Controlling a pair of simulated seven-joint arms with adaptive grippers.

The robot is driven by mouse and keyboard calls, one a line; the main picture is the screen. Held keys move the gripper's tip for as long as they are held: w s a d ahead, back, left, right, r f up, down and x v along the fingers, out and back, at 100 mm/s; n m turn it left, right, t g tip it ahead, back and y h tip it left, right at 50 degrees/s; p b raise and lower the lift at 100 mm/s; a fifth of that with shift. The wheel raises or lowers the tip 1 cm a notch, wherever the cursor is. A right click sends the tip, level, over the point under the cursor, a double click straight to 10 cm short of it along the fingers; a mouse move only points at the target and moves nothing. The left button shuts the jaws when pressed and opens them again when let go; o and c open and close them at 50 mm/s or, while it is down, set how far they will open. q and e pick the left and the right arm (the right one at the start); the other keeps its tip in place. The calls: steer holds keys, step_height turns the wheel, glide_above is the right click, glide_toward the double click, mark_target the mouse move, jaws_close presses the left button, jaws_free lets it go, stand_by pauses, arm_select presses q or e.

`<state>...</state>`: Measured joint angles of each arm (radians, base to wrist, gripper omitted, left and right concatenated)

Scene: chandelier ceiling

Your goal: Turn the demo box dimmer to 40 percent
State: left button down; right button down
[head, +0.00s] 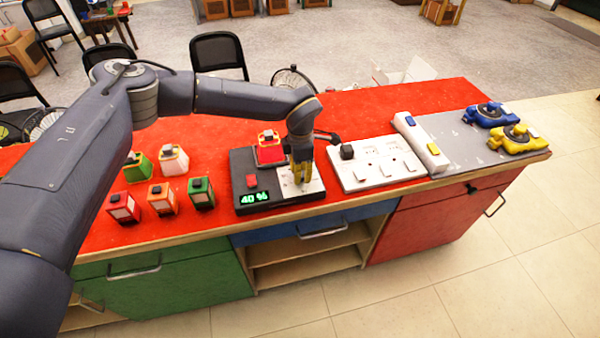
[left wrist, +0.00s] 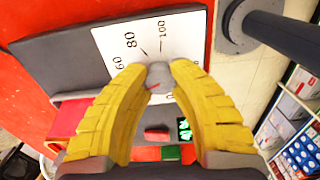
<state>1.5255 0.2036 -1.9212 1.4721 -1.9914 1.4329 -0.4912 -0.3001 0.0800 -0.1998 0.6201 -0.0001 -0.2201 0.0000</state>
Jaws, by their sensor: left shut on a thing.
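The black demo box (head: 241,167) sits on the red counter top, with a red switch (head: 251,181) and a green display (head: 254,198) reading 40 %. Its white dial plate (head: 315,186) is partly covered by my left gripper (head: 302,181). In the left wrist view, the yellow fingers of my left gripper (left wrist: 158,72) are shut on the grey dimmer knob (left wrist: 158,77), one on each side. A red pointer mark (left wrist: 153,87) shows on the knob. The plate (left wrist: 104,42) shows 60, 80 and 100; the lower numbers are mostly hidden. My right gripper is not in view.
Several coloured lamp-like blocks (head: 162,198) stand left of the box, and a red one (head: 269,152) is at its back. A white socket panel (head: 355,180), a white strip (head: 422,145) and blue (head: 487,115) and yellow (head: 517,140) devices are to the right.

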arm_select(q)
steer(key=shift+w+d+r, duration=0.1)
steer(key=shift+d+r, duration=0.05)
steer(key=c, duration=1.3)
jaws_free()
steer(key=shift+o, duration=1.4)
step_height(320, 180, up, 12)
